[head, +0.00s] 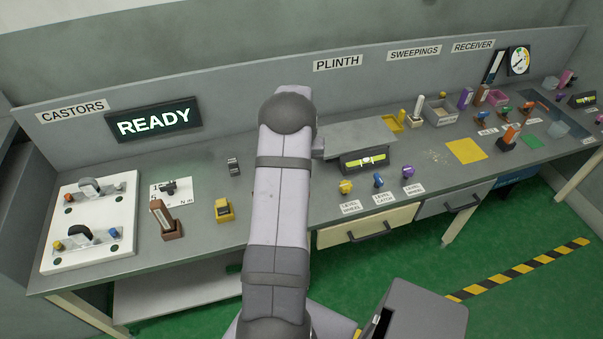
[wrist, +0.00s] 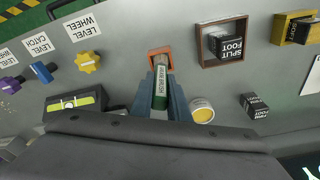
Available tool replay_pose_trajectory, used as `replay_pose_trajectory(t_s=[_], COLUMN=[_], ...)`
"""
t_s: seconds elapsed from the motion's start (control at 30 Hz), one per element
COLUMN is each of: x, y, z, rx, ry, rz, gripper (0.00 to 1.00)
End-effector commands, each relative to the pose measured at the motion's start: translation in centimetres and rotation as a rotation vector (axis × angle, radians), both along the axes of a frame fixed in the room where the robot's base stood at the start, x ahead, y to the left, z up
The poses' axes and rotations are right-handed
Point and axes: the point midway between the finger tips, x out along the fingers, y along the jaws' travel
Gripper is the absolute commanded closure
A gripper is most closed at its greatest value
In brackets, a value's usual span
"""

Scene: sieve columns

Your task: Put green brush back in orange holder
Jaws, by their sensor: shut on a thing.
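In the wrist view, my gripper (wrist: 161,98) has its two blue-grey fingers closed on the green brush (wrist: 160,100). The brush is a green handle with a pale, lettered label. Its far end points toward the orange holder (wrist: 159,51), a small orange frame on the grey bench. The brush's end overlaps the holder's near side in this view; I cannot tell whether it is inside or above it. In the head view my arm hides the gripper and the brush.
A round yellow-topped tin (wrist: 202,110) sits right of the fingers. A brown tray with a black block marked SPLIT FOOT (wrist: 226,43) lies beyond it. A level (wrist: 75,103) and a yellow knob (wrist: 87,61) are to the left. Bare bench surrounds the holder.

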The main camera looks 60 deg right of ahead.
Motion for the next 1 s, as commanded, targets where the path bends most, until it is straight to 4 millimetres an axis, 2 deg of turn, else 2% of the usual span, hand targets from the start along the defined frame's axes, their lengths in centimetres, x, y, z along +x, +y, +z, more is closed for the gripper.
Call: replay_pose_trajectory(t_s=[0.13,0.53,0.57,0.6,0.63,1.0], x=[0.0,0.0,0.0,0.0,0.0,0.0], y=[0.0,0.0,0.0,-0.1,0.0,0.0], z=[-1.3,-1.8,-1.8,-1.7,-1.7,-1.4], rx=[0.000,-0.002,-0.002,-0.002,-0.002,-0.002], ry=[0.000,-0.001,-0.001,-0.001,-0.001,-0.001], rz=[0.000,0.000,0.000,0.000,0.000,0.000], gripper=[1.00,1.00,0.80,0.71,0.66,0.66])
